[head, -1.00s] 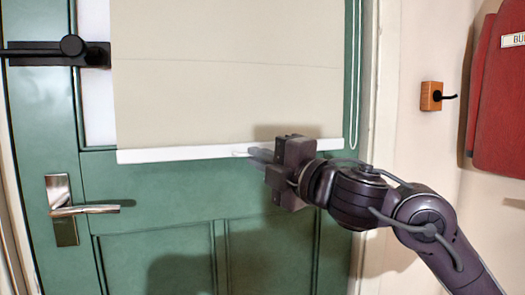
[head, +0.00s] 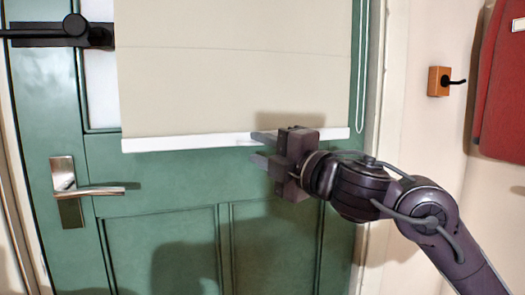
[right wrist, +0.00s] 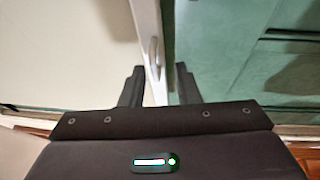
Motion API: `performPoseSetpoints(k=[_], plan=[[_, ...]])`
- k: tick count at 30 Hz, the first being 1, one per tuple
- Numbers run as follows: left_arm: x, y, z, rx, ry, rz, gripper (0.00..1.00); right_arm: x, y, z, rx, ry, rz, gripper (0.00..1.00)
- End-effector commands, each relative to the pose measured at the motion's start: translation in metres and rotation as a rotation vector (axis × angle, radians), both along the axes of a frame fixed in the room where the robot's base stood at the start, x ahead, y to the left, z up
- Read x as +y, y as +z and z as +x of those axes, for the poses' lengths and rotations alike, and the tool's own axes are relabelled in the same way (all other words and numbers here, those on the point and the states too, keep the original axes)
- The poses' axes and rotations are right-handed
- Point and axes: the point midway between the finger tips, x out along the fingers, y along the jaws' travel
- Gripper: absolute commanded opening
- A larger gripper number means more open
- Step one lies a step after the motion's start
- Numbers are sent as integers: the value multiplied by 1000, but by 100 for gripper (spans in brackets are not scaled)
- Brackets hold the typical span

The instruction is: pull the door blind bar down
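The beige blind (head: 225,70) hangs over the upper part of the green door, with a white bar (head: 185,143) along its lower edge. My right gripper (head: 255,148) is at the bar, right of its middle. Its fingers are apart, the upper one in front of the bar and the lower one below it. In the right wrist view, my right gripper (right wrist: 158,88) is open, with the bar (right wrist: 143,20) and a small pale tab (right wrist: 154,55) between the fingers; neither finger visibly clamps them. My left gripper is out of view.
A lever handle (head: 95,191) sits on the green door (head: 165,180) at the left, and a black latch (head: 60,32) above it. A pull cord (head: 361,70) hangs right of the blind. A wooden hook (head: 439,81) and red cloth (head: 500,95) are on the right wall.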

Motion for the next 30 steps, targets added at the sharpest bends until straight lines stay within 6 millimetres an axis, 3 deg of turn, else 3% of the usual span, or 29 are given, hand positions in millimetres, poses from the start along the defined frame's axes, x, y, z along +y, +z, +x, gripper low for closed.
performPoseSetpoints(k=[5,15,30], plan=[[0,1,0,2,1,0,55,-10,-2,-11,-1,-1,1,29],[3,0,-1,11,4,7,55,-44,-9,-51,0,1,-3,29],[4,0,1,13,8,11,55,-47,-17,-56,16,4,8,29]])
